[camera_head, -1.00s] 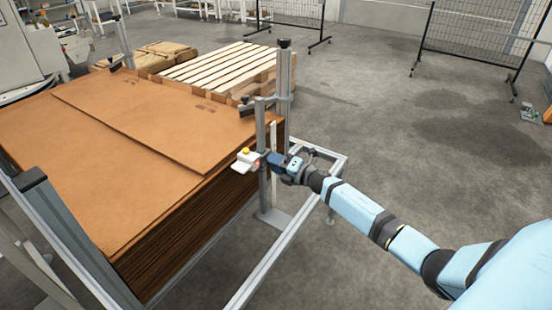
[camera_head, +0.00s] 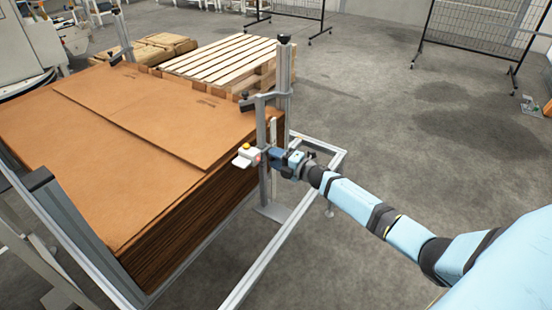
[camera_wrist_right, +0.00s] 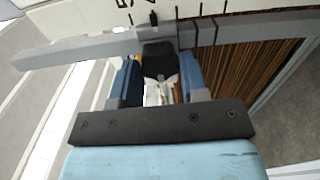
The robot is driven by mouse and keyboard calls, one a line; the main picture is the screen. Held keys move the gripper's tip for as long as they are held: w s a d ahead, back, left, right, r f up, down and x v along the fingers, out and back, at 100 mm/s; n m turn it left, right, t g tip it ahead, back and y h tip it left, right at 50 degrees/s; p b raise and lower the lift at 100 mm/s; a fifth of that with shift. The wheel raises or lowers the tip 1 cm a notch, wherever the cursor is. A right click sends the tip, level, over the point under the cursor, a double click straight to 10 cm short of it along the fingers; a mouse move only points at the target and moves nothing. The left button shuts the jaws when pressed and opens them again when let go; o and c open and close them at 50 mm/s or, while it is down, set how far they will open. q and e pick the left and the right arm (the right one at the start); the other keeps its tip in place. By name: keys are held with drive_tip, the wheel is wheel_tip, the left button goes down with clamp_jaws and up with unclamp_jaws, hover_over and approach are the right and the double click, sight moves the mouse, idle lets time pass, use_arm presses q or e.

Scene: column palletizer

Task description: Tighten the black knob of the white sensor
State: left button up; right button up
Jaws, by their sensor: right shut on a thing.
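The white sensor (camera_head: 246,157), with a yellow top and a small red spot on its side, sits by the metal post at the corner of the cardboard stack. My right gripper (camera_head: 268,157) reaches it from the right. In the right wrist view, the blue fingers of my right gripper (camera_wrist_right: 161,78) are shut on the black knob (camera_wrist_right: 158,60), one finger on each side. A little white and yellow shows below the knob between the fingers. The sensor's far side is hidden. My left gripper is not in view.
A tall stack of brown cardboard sheets (camera_head: 120,130) fills the left, inside a grey metal frame (camera_head: 245,283). The upright post (camera_head: 284,75) with a clamp arm stands close to my gripper. A wooden pallet (camera_head: 225,60) lies behind.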

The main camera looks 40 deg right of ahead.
drive_tip(key=o, duration=0.9)
drive_tip(key=v, duration=1.4)
drive_tip(key=shift+w, duration=0.1)
